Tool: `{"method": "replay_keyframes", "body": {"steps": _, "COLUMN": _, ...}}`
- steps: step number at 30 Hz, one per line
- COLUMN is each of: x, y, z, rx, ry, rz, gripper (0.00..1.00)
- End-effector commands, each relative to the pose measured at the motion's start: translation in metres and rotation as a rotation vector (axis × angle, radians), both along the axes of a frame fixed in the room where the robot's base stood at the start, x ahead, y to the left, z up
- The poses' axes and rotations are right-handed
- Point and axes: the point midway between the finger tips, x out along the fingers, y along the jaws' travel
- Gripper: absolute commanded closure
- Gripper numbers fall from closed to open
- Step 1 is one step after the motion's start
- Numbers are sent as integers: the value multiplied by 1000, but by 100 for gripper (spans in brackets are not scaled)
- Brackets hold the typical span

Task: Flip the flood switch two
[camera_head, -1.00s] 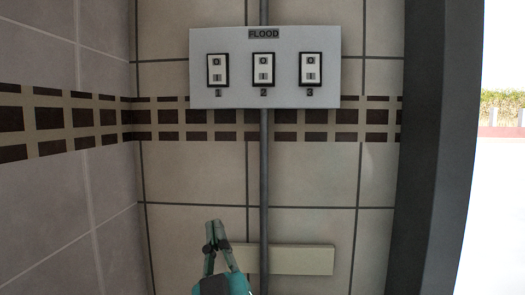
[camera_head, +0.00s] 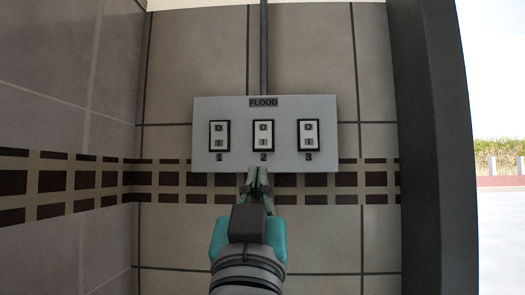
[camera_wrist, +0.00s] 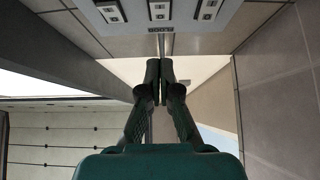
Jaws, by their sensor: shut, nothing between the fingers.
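A grey panel (camera_head: 180,103) labelled FLOOD is on the tiled wall in the head view, with three switches numbered 1, 2 and 3. Flood switch two (camera_head: 263,136) is the middle one, a white switch in a black frame marked 0 and 1. My gripper (camera_head: 257,172) is shut and empty. Its tips appear just under the number 2, at the panel's lower edge. In the wrist view the panel (camera_wrist: 205,43) is at the top, switch two (camera_wrist: 160,10) is cut by the top edge, and my shut fingertips (camera_wrist: 160,62) lie below it. I cannot tell whether they touch the panel.
Switch one (camera_head: 219,136) and switch three (camera_head: 308,135) flank the middle switch. A grey conduit (camera_head: 264,50) runs up from the panel. A dark post (camera_head: 432,140) stands at the right. A tiled side wall (camera_head: 50,100) is at the left.

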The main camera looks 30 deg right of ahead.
Motion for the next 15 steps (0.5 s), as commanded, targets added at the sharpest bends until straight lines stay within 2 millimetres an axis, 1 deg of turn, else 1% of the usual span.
{"method": "replay_keyframes", "body": {"steps": 10, "x": 1, "y": -1, "z": 1, "rx": -1, "ry": 0, "rz": -1, "gripper": 100}}
{"method": "replay_keyframes", "body": {"steps": 15, "x": 11, "y": -9, "z": 11, "rx": -1, "ry": 0, "rz": -2, "gripper": 100}}
